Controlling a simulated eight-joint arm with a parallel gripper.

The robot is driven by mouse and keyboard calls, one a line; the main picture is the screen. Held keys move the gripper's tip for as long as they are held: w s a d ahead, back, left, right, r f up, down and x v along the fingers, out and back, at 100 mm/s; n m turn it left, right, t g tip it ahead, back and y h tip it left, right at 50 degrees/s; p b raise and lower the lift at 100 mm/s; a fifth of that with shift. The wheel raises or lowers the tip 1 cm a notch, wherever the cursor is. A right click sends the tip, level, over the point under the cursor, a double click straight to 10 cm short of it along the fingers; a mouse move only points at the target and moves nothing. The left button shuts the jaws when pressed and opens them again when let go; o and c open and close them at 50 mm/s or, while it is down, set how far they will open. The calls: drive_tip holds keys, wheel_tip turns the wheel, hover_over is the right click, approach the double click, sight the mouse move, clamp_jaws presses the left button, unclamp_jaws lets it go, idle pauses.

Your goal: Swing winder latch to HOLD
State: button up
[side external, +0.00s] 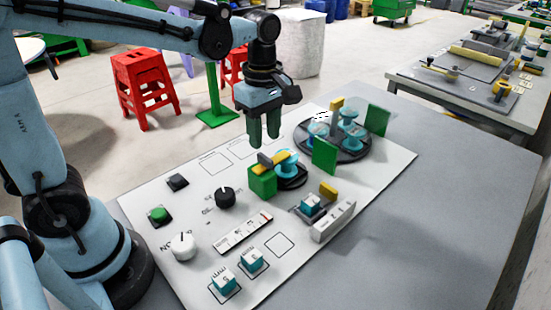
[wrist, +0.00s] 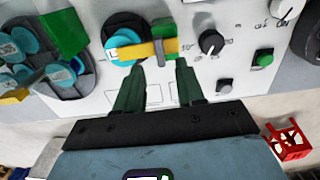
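The winder is a teal spool (side external: 287,168) on a dark round base, near the middle of the white panel. Its latch is a yellow bar (side external: 281,156) lying across the spool's top, its near end by a green block (side external: 262,181). In the wrist view the yellow bar (wrist: 135,51) reaches from the spool (wrist: 121,42) to the green block (wrist: 164,32), with a grey piece across it. My gripper (side external: 264,137) hangs above the panel, just behind the latch. In the wrist view my gripper (wrist: 160,66) is open and empty, its two dark green fingers apart. No HOLD mark is legible.
A larger dark turntable (side external: 335,150) with several teal spools and green upright plates stands behind right. Black knob (side external: 225,196), white knob (side external: 183,246), green button (side external: 158,214) and teal cubes (side external: 223,283) occupy the nearer panel. The grey table right of the panel is clear.

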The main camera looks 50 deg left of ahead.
wheel_tip(320, 180, up, 7)
idle(0.3)
drive_tip(key=shift+f, duration=0.1)
drive_tip(key=s+a+f+m+t, duration=0.2)
drive_tip(key=s+f+m+t, duration=0.4)
drive_tip(key=m, duration=1.2)
drive_tip(key=shift+s+a+f+t, duration=0.3)
drive_tip(key=shift+f+t, duration=0.1)
drive_tip(key=shift+t, duration=0.2)
